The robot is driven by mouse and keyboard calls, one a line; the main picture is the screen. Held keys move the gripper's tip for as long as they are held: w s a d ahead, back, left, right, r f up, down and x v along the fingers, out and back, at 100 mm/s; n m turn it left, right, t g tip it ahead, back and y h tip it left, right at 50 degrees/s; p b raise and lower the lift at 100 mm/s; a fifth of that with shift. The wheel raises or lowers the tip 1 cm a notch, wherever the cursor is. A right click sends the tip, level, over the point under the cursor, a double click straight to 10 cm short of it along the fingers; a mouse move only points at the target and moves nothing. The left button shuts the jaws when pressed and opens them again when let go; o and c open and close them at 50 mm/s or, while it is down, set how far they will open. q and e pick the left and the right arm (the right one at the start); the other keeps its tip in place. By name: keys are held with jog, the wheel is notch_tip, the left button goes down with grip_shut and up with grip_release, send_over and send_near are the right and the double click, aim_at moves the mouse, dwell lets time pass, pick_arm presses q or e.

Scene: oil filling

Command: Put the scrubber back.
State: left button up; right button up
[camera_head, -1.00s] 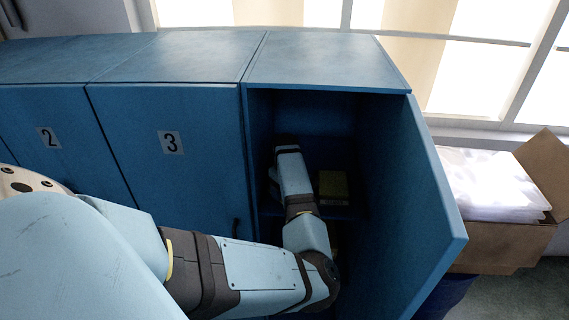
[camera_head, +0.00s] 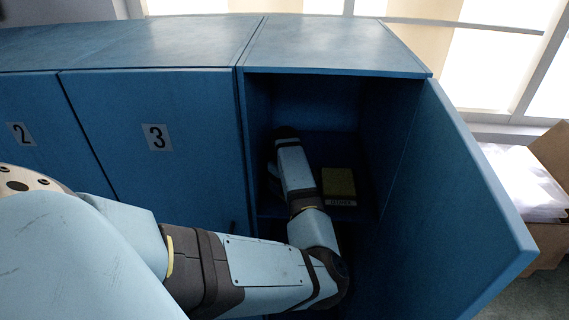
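No scrubber can be made out. A yellow-green block with a pale printed label (camera_head: 339,184) rests on the shelf just right of my forearm; I cannot tell what it is. My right gripper is out of view.
The open cabinet door (camera_head: 465,190) swings out on the right. Closed doors numbered 3 (camera_head: 157,137) and 2 (camera_head: 21,134) are at the left. A cardboard box (camera_head: 549,240) with white contents stands beyond the open door, below a bright window.

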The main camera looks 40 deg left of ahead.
pick_arm(q)
jog(key=shift+d, duration=0.1)
jog(key=o, duration=0.8)
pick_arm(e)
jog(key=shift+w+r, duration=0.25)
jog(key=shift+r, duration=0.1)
pick_arm(q)
jog(key=shift+r, duration=0.2)
notch_tip(320, 180, up, 10)
jog(key=shift+r+b, duration=0.25)
jog(key=shift+b, duration=0.45)
jog(key=shift+r, duration=0.65)
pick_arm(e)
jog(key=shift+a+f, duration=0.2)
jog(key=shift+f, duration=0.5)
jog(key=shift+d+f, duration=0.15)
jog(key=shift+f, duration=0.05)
